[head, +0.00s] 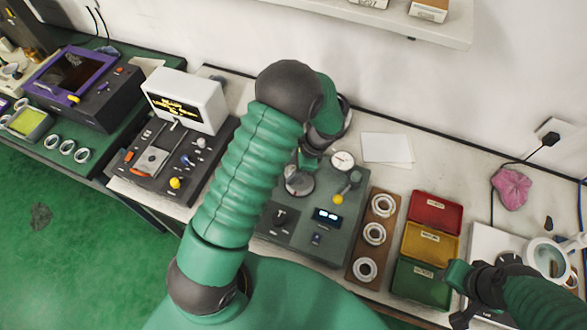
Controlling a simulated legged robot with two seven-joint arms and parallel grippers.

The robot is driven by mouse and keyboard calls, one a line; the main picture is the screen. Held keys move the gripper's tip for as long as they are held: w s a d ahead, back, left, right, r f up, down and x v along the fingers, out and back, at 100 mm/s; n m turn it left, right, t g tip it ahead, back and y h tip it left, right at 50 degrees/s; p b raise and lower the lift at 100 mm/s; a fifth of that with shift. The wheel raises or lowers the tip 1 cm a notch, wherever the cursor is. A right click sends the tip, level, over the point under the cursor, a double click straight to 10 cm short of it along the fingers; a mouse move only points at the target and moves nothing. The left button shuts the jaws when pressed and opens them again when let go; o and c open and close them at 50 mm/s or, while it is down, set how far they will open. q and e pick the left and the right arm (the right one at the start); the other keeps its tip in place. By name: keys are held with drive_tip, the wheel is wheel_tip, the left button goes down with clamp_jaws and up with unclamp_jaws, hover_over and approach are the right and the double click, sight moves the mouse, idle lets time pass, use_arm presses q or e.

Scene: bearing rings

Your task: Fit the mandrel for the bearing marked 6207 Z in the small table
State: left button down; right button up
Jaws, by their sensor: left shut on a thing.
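My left gripper (311,157) points down over the grey-green gauge device (290,235), just above its small round table (299,184). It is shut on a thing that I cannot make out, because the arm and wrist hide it. No mandrel can be told apart here. Three pale bearing rings, top (383,205), middle (374,233) and bottom (365,269), lie on a brown board (356,251) to the right of the device. I cannot read any 6207 Z marking. My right gripper (455,276) is low at the right, by the green bin; its jaws are unclear.
Red (436,212), yellow (431,243) and green (420,283) bins stand right of the board. A dial gauge (343,161) rises behind the device. A magnifier (546,257) and pink cloth (512,188) are at right.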

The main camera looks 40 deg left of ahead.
use_arm(q)
drive_tip(key=shift+d+r, duration=0.15)
drive_tip(key=shift+d, duration=0.9)
use_arm(e)
drive_tip(key=shift+d, duration=0.15)
use_arm(q)
drive_tip(key=shift+d, duration=0.8)
use_arm(e)
drive_tip(key=shift+d, duration=0.25)
use_arm(q)
drive_tip(key=shift+a, duration=0.15)
use_arm(e)
drive_tip(key=shift+a, duration=0.15)
use_arm(q)
drive_tip(key=shift+f, duration=0.4)
use_arm(e)
drive_tip(key=shift+f, duration=0.1)
use_arm(q)
drive_tip(key=shift+r, duration=0.1)
use_arm(e)
drive_tip(key=shift+r, duration=0.2)
use_arm(q)
drive_tip(key=shift+a, duration=0.2)
drive_tip(key=c, duration=0.6)
unclamp_jaws()
drive_tip(key=shift+f, duration=0.25)
